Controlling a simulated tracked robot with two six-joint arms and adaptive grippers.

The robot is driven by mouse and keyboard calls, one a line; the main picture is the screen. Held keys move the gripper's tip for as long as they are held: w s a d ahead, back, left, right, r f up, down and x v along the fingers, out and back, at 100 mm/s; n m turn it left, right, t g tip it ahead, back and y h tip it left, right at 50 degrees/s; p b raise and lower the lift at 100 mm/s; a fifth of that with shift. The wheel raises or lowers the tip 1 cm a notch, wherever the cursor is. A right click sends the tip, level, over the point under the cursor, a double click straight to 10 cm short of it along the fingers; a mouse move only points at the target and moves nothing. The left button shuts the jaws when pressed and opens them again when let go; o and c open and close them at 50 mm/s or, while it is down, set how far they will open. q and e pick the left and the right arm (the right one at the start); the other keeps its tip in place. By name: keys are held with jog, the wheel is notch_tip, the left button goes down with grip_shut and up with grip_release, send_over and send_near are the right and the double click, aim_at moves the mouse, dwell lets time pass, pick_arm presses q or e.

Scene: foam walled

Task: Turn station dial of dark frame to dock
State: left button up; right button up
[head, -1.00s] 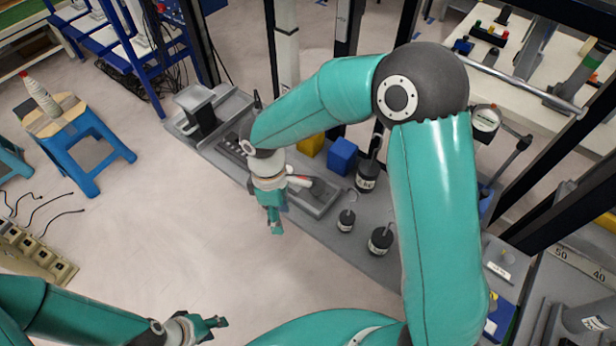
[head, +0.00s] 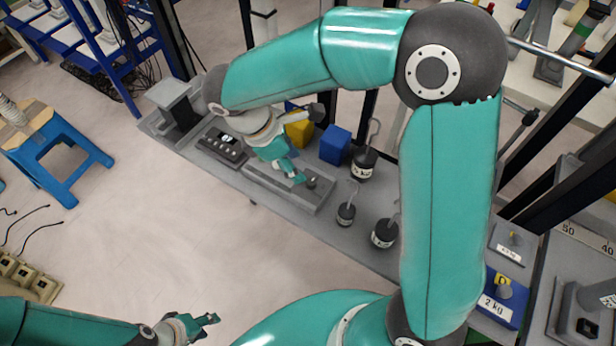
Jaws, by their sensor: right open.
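My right gripper (head: 292,173) is open, its fingers pointing down over a long grey block (head: 262,186) on the grey station bench. A small dark knob (head: 311,182) stands on that block just right of the fingertips; I cannot tell whether they touch. A dark panel (head: 222,147) with a small pale round part (head: 228,138) lies left of the gripper. I cannot tell which of these is the station dial, and no dock mark is readable. Black posts (head: 168,50) of the dark frame rise behind. My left gripper (head: 212,321) is low at the bottom, away from the bench; its jaw gap is unclear.
A blue block (head: 335,145), a yellow block (head: 299,131) and dark hooked weights (head: 364,165) stand on the bench behind and right of the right gripper. A blue stool (head: 62,150) stands left. The middle floor is clear.

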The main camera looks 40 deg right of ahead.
aim_at(311, 182)
jog(key=x, duration=0.8)
grip_shut()
